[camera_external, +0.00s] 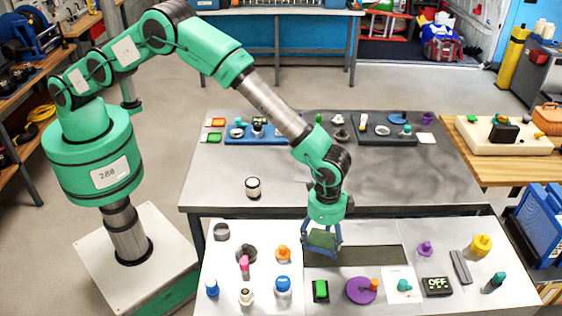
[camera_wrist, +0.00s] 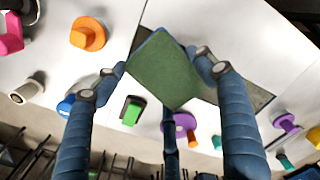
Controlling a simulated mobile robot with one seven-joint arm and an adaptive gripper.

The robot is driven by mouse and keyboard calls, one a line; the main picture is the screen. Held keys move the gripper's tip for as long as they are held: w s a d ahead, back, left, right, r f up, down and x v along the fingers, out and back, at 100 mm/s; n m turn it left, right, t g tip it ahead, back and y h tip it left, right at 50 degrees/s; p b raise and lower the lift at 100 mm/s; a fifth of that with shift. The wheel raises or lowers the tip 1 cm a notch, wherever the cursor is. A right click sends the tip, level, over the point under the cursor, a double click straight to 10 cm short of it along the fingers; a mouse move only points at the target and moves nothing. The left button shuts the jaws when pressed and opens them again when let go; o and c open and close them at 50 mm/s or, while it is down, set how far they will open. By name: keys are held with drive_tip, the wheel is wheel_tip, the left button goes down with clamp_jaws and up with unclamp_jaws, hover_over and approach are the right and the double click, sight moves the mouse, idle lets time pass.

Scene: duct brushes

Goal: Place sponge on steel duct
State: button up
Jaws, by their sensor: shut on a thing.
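A green sponge (camera_external: 321,238) with a blue edge is held between the fingers of my gripper (camera_external: 322,246). In the wrist view the sponge (camera_wrist: 163,70) is tilted like a diamond, with blue fingers on both sides of it. My gripper is over the white front table. A long dark grey strip (camera_external: 375,257) is set in that table, under and to the right of the sponge; it may be the steel duct, but I cannot tell for sure. Part of it shows right of the sponge in the wrist view (camera_wrist: 258,98). The gap between sponge and strip is unclear.
A green block (camera_external: 320,290), a purple disc (camera_external: 361,291) and an OFF box (camera_external: 437,286) stand in front of the strip. An orange knob (camera_external: 283,253) is to its left, a purple knob (camera_external: 425,248) to its right. The grey table (camera_external: 400,195) behind has bare room.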

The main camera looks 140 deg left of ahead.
sight(321, 250)
drive_tip(key=shift+f, duration=0.1)
drive_tip(key=shift+f, duration=1.8)
drive_tip(key=shift+f, duration=0.15)
drive_tip(key=o, duration=0.7)
drive_tip(key=shift+r, duration=0.2)
wheel_tip(321, 250, up, 12)
